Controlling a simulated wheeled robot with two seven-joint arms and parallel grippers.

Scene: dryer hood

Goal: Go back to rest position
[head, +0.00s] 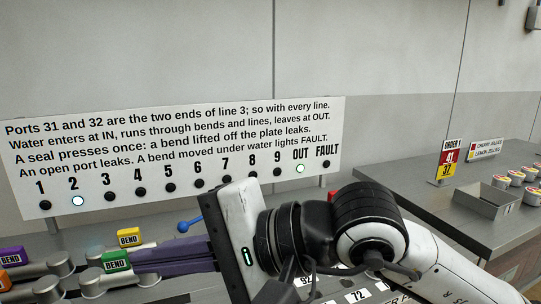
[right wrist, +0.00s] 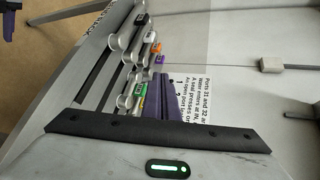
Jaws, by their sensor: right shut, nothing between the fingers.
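My right gripper (head: 140,262) reaches left across the lower middle of the head view, its dark purple fingers shut and empty. The fingertips are close to a green bend (head: 115,260) on the plate; whether they touch it I cannot tell. In the right wrist view the fingers (right wrist: 168,88) also show closed, beside the row of bends. A yellow bend (head: 129,238) stands just behind the green one. A purple bend (head: 12,256) is at the left edge. A small dark purple piece in the right wrist view's top left corner may be my left gripper; its state is unclear.
A white sign (head: 170,150) stands behind the plate; lamps 2 and OUT are lit. A blue-handled part (head: 188,225) lies below it. At right a grey counter (head: 415,180) carries a metal tray (head: 487,200), several jars and an order card (head: 447,162).

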